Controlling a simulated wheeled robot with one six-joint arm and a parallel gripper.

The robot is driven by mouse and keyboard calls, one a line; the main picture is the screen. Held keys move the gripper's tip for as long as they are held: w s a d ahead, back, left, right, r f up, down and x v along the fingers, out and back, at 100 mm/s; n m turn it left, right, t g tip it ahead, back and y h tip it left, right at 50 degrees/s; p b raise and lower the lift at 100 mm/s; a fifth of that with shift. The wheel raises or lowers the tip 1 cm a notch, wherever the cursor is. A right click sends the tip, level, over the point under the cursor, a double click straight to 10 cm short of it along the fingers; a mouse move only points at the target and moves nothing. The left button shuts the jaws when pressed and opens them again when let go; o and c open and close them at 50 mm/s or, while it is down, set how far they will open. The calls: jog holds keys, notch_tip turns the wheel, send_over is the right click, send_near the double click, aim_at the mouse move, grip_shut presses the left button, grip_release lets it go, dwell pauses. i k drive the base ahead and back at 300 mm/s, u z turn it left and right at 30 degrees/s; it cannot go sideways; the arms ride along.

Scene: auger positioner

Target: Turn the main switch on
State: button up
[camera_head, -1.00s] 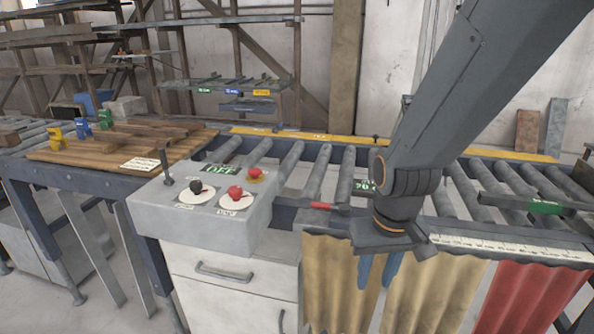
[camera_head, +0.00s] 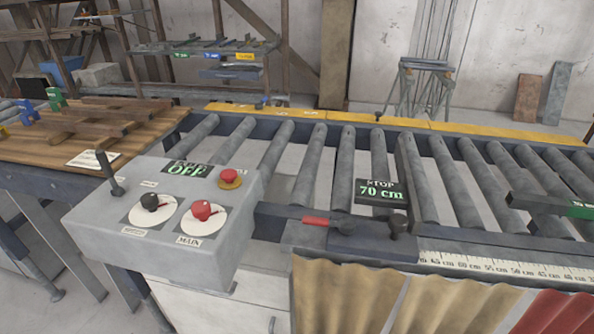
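The main switch (camera_head: 203,211) is a red knob on a white round plate, with a "MAIN" label below it. It sits on the sloped top of the grey control box (camera_head: 105,234). A black knob (camera_head: 151,202) on a similar plate is to its left. A red button (camera_head: 230,177) on a yellow base is behind it. A small display (camera_head: 187,169) at the back of the box reads "OFF" in green. My gripper is not in view.
A black lever (camera_head: 107,172) stands up at the box's left. The roller conveyor (camera_head: 345,165) runs to the right, with a "STOP 70 cm" display (camera_head: 380,193) and a red-handled lever (camera_head: 316,221). A wooden table (camera_head: 60,155) with planks is at left.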

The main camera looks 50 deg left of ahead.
aim_at(200, 210)
jog(key=z, duration=0.5)
jog(key=k, duration=1.2)
jog(key=u, duration=0.45)
